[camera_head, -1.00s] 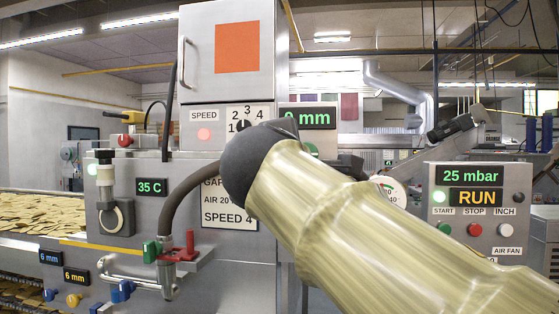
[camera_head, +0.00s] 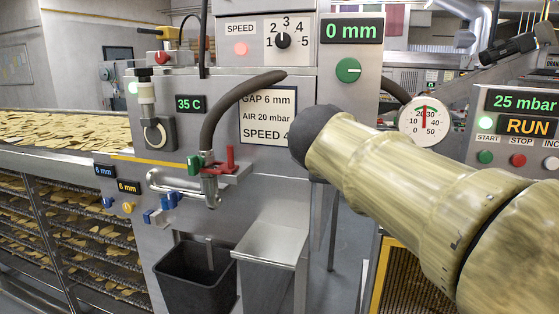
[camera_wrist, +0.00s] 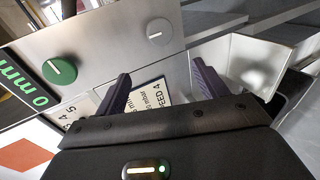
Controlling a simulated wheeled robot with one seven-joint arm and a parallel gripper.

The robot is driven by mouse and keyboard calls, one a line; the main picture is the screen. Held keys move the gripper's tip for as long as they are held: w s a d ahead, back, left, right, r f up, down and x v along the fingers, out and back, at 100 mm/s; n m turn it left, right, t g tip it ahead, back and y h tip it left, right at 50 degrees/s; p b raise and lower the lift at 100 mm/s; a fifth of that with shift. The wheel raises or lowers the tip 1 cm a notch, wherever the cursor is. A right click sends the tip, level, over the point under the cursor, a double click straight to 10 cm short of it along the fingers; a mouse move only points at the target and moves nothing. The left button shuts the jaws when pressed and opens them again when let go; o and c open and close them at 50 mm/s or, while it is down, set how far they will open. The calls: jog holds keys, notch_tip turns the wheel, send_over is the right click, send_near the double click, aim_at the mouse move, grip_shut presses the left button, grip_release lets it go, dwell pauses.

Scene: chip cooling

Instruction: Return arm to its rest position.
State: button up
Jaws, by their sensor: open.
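My arm (camera_head: 400,190) reaches in from the lower right of the head view, with a dark rounded joint at its far left end. My gripper does not show clearly in the head view. In the wrist view my gripper (camera_wrist: 160,70) is open, its two dark fingers well apart with nothing between them. Behind the fingers the wrist view shows a tilted machine front with a green knob (camera_wrist: 59,69) and a printed card (camera_wrist: 150,97).
The machine front carries a speed dial (camera_head: 283,40), a 0 mm display (camera_head: 351,30) and a hose (camera_head: 222,105). A black bin (camera_head: 196,280) is low; chips (camera_head: 62,130) lie at left.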

jog(key=s+d+f+m+g+y+p, duration=0.1)
jog(key=s+d+f+m+g+p, duration=0.15)
jog(key=f, duration=0.75)
jog(key=s+d+f+m+g+y+p, duration=0.15)
jog(key=f+m+g, duration=0.25)
jog(key=f, duration=0.6)
jog(key=s+d+f+m+g+y+p, duration=0.1)
jog(key=s+f+m+g, duration=0.3)
jog(key=s+f+m, duration=0.4)
jog(key=s+f+p, duration=0.1)
jog(key=s+f, duration=0.4)
jog(key=shift+d+p, duration=0.15)
jog(key=shift+p, duration=0.25)
jog(key=shift+s+f, duration=0.1)
